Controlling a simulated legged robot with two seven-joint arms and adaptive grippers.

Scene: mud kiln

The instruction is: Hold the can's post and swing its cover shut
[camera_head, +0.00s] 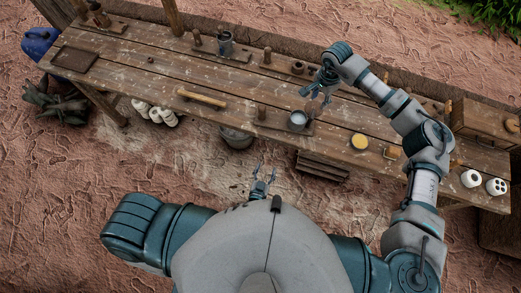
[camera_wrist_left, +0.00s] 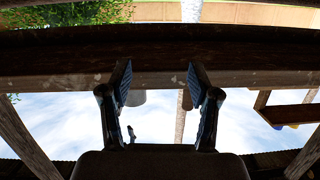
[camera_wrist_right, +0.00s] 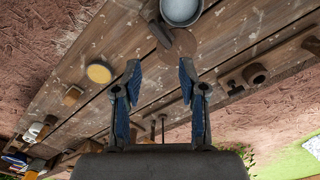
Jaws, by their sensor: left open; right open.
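My left gripper (camera_head: 263,183) is open and empty, low in front of the table and away from the can.
A yellow-topped round thing (camera_head: 359,142) sits right of the can. A rolling pin (camera_head: 203,98) lies left. A bucket (camera_head: 236,138) stands below the front edge.

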